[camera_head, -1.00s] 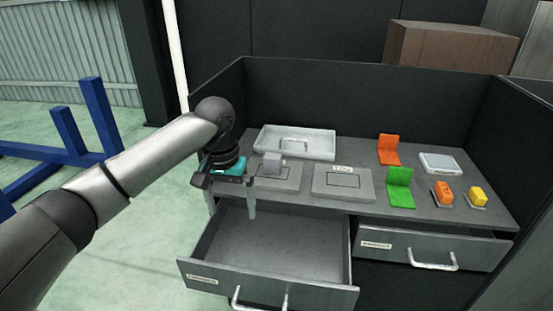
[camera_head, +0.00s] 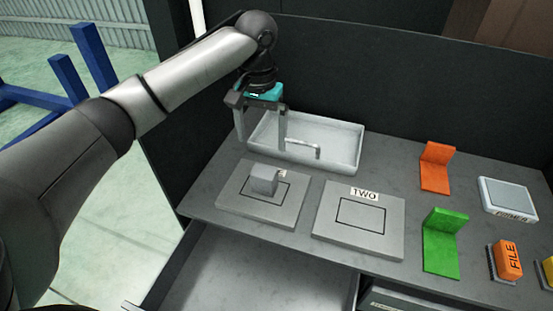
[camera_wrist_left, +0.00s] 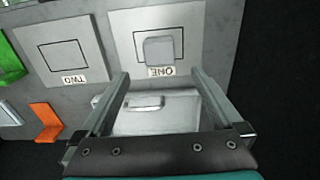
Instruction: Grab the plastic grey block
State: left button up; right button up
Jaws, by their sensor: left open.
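The grey block (camera_head: 264,181) sits on the left plate (camera_head: 232,199), partly over its square outline. The left wrist view shows the block (camera_wrist_left: 159,51) on the plate labelled ONE (camera_wrist_left: 119,27), beyond my fingertips. My left gripper (camera_head: 261,145) is open and empty, pointing down by the left end of the white tray, behind the block. In the left wrist view its two fingers (camera_wrist_left: 160,75) are spread wide on either side of the block's line, with nothing between the tips. My right gripper is not in view.
The white tray (camera_head: 350,152) with a handle lies at the back. A plate labelled TWO (camera_head: 385,240) is to the right. Orange (camera_head: 437,168) and green (camera_head: 441,245) brackets and an orange FILE block (camera_head: 508,260) stand further right. An open drawer (camera_head: 250,270) is in front.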

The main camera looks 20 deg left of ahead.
aim_at(264, 171)
pick_arm(q)
jog(key=f+b, duration=0.2)
jog(key=f, duration=0.7)
jog(key=shift+w, duration=0.2)
jog(key=shift+f+b, duration=0.5)
jog(key=shift+f, duration=0.35)
notch_tip(264, 171, down, 4)
jog(key=shift+s+r+b, duration=0.15)
jog(key=shift+b, duration=0.55)
jog(key=shift+f, duration=0.4)
jog(key=shift+d, duration=0.1)
jog(key=c, duration=1)
jog(key=shift+r, duration=0.1)
jog(key=c, duration=0.5)
jog(key=shift+o, duration=0.2)
jog(key=shift+r, duration=0.1)
